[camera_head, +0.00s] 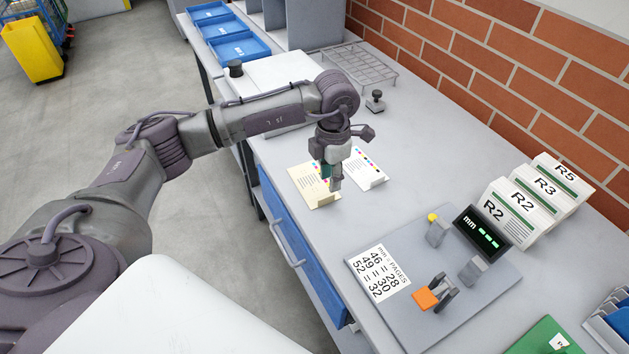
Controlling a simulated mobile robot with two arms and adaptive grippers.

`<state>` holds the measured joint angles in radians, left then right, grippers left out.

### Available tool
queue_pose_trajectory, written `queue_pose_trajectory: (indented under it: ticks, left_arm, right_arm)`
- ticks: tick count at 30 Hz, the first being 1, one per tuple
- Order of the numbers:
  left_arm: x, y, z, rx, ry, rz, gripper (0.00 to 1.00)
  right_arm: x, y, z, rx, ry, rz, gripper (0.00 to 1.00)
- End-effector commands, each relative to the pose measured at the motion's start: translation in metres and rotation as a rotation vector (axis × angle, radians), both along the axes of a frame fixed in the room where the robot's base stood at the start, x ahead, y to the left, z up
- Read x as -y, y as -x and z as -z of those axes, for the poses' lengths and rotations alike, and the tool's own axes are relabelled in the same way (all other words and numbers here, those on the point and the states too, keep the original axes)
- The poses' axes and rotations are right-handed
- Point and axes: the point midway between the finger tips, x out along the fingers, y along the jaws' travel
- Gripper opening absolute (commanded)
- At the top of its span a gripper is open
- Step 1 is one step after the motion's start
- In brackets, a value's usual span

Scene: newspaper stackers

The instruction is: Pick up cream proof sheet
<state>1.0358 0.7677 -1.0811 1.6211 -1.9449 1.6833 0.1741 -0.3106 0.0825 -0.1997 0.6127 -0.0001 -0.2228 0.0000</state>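The cream proof sheet (307,190) lies on the grey workbench, close to its front edge above the blue drawer. A white sheet with coloured marks (367,172) lies just to its right. My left gripper (332,184) points down over the right side of the cream sheet and hides part of it and the gap between the sheets. Its fingertips are at or close above the sheet; I cannot tell whether they touch it or how far they are apart. My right gripper is not in view.
A measuring fixture (480,312) with a dark display (482,232) stands on the right. A wire rack (358,64), a small dark-knobbed item (375,101) and blue trays (240,47) are farther back. A brick wall bounds the bench.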

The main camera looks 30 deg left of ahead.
Motion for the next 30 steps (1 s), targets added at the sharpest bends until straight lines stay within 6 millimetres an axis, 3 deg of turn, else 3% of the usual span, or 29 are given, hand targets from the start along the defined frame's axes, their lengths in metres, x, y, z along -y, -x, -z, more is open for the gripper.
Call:
queue_pose_trajectory:
  ticks: [7, 12, 16, 25, 30]
  left_arm:
    - [-0.001, 0.002, 0.018, -0.003, 0.001, 0.000, 0.33]
    - [-0.005, 0.009, 0.041, -0.005, 0.000, 0.000, 0.33]
    - [-0.005, 0.008, 0.059, -0.002, 0.002, 0.000, 0.33]
    - [-0.004, 0.007, 0.065, 0.001, 0.003, 0.002, 0.33]
    - [-0.004, 0.007, 0.065, 0.001, 0.003, 0.002, 0.05]
  right_arm:
    - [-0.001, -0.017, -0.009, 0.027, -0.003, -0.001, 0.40]
    - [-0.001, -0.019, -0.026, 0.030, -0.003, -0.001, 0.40]
    - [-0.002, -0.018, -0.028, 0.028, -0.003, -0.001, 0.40]
    - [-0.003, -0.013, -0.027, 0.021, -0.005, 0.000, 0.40]
    - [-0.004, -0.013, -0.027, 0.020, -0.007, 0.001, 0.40]
